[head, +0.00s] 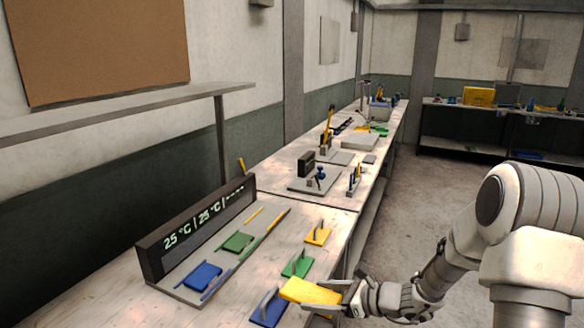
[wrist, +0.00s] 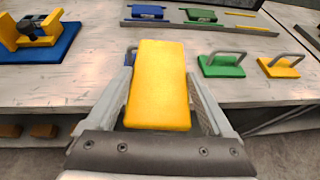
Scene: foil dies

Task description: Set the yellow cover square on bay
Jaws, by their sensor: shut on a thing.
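My gripper (head: 348,298) is shut on the yellow cover (head: 312,291), a plain rounded slab. In the wrist view the cover (wrist: 158,85) lies between both fingers and points away from me. It is held near the bench's front edge, beside the blue handled plate (head: 266,310). The rack (head: 182,291) under the temperature display has a blue cover (head: 199,277) and a green cover (head: 237,242) on two bays. The third bay, between yellow strips (head: 254,215), has no cover and lies farthest along the rack. The held cover is apart from it.
Green (head: 291,270) and yellow (head: 315,239) handled plates stand along the front of the bench, with upright handles. The display (head: 200,229) walls the rack's back. In the wrist view a blue base (wrist: 44,50) with a yellow fixture stands at left.

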